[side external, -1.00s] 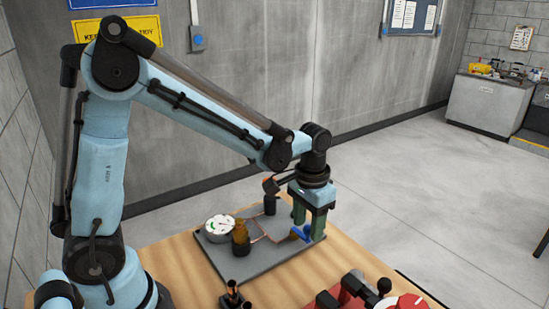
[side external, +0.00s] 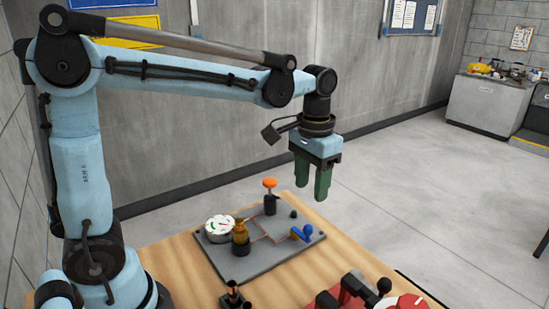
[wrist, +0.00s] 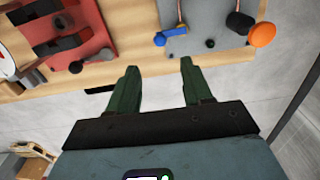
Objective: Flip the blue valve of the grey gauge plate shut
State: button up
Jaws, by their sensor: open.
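The grey gauge plate (side external: 262,262) lies on the wooden table. It carries a round white gauge (side external: 220,228), a brass fitting (side external: 240,232), thin copper tubes and an orange-topped knob (side external: 270,184). The blue valve (side external: 302,233) sits at the plate's right end; it also shows in the wrist view (wrist: 161,39), beyond my fingers. My gripper (side external: 317,197) is open and empty, with green fingers pointing down, well above the plate's far right side. In the wrist view, my gripper (wrist: 158,67) has a wide gap between its fingers. Nothing touches the valve.
A red device (side external: 350,290) with a black-knobbed lever and a round dial stands at the table's front right. A small black fitting (side external: 233,296) stands at the front edge. Bare wood (side external: 185,270) shows left of the plate.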

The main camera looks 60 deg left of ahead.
jog(key=shift+r, duration=0.85)
jog(key=s+a+f+t, duration=0.3)
jog(key=s+f+t, duration=0.1)
jog(key=s+t, duration=0.3)
jog(key=shift+s+f, duration=0.2)
jog(key=shift+s, duration=0.8)
